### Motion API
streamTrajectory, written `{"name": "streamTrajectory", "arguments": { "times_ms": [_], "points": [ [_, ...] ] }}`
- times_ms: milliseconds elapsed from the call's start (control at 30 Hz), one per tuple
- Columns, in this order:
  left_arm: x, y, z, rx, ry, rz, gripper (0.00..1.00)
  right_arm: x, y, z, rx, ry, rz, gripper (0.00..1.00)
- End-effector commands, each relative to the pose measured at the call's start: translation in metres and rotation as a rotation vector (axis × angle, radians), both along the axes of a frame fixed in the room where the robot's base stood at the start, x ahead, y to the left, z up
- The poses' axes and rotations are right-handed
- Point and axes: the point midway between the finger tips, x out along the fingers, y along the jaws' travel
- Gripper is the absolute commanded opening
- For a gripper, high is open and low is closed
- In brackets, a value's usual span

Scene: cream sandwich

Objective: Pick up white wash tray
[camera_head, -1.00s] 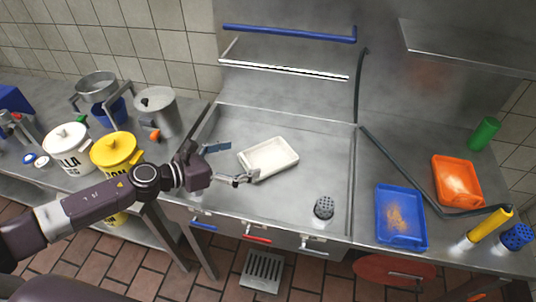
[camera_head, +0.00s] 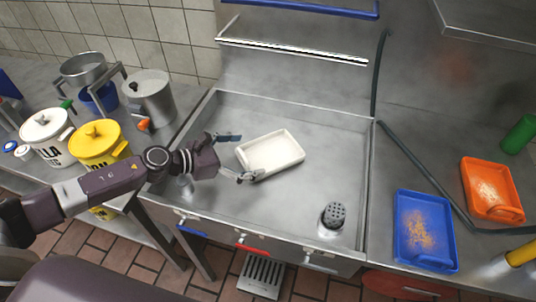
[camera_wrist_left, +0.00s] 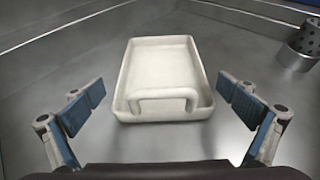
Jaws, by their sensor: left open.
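The white wash tray (camera_head: 272,150) lies flat in the shallow metal sink basin. It also shows in the left wrist view (camera_wrist_left: 160,68), with a raised handle loop on its near edge. My left gripper (camera_head: 236,157) is open at the left end of the tray. In the left wrist view the two blue-padded fingers of the left gripper (camera_wrist_left: 160,105) stand wide apart, one on each side of the tray's near end. There are gaps between the fingers and the tray, and nothing is held. My right gripper is not in view.
A perforated metal cylinder (camera_head: 333,215) stands in the basin (camera_head: 225,112) at the front right. A blue tray (camera_head: 425,230) and an orange tray (camera_head: 491,188) lie on the right counter. White (camera_head: 47,136) and yellow (camera_head: 98,145) pots stand at left. The basin around the tray is clear.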

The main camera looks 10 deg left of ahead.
Motion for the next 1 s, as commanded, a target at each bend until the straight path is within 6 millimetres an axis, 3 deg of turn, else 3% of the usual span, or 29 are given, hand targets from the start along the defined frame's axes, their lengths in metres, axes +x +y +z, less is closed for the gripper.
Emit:
{"name": "streamTrajectory", "arguments": {
  "times_ms": [367,700,1000],
  "points": [
    [0.028,-0.033,-0.02,-0.001,0.0,0.0,1.0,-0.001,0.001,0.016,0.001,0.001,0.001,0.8],
    [0.032,-0.038,-0.025,0.001,0.0,0.0,1.0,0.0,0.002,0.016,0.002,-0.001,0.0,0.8],
    [0.032,-0.038,-0.025,0.001,0.001,0.0,0.68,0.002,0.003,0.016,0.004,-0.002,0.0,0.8]
  ]
}}
